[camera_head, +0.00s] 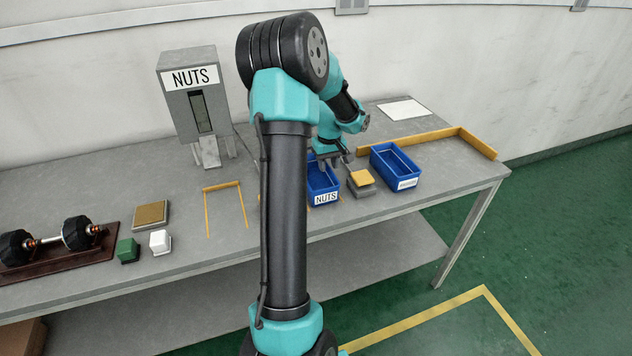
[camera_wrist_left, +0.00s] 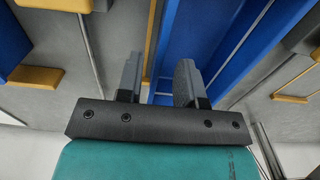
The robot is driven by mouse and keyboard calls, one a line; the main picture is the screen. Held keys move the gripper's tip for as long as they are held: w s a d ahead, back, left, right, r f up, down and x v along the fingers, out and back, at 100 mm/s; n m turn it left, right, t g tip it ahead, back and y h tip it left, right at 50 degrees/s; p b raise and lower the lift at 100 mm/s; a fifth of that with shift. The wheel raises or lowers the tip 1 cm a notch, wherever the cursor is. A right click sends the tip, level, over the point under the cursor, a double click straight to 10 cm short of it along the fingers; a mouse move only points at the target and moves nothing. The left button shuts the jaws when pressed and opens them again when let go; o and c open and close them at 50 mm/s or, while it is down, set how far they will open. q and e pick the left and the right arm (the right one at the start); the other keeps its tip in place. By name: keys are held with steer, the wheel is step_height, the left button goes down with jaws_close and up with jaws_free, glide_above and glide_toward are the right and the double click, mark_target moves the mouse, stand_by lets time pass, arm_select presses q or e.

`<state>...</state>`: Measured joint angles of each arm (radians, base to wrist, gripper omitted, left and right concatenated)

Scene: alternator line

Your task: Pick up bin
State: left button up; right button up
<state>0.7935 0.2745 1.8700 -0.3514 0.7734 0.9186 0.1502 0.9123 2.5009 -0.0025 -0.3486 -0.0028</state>
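A blue bin labelled NUTS (camera_head: 322,197) stands on the grey table, partly hidden behind my left arm. My left gripper (camera_head: 331,162) is at the far end of this bin, low over its rim. In the left wrist view my left gripper (camera_wrist_left: 158,82) has its two fingers apart, with a clear gap between them. The blue bin (camera_wrist_left: 225,45) lies under and beside the right finger, and one wall edge runs near the gap. I cannot tell whether a finger touches the wall. My right gripper is not in view.
A second blue bin (camera_head: 396,168) stands to the right, with a small yellow-topped block (camera_head: 361,180) between the bins. A grey NUTS dispenser (camera_head: 195,100) stands at the back left. A yellow rail (camera_head: 420,139) edges the table's right end.

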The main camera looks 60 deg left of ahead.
mark_target(328, 182)
arm_select(q)
steer(key=shift+d+f, duration=0.1)
steer(key=shift+f, duration=2.5)
steer(key=shift+c, duration=0.4)
jaws_close()
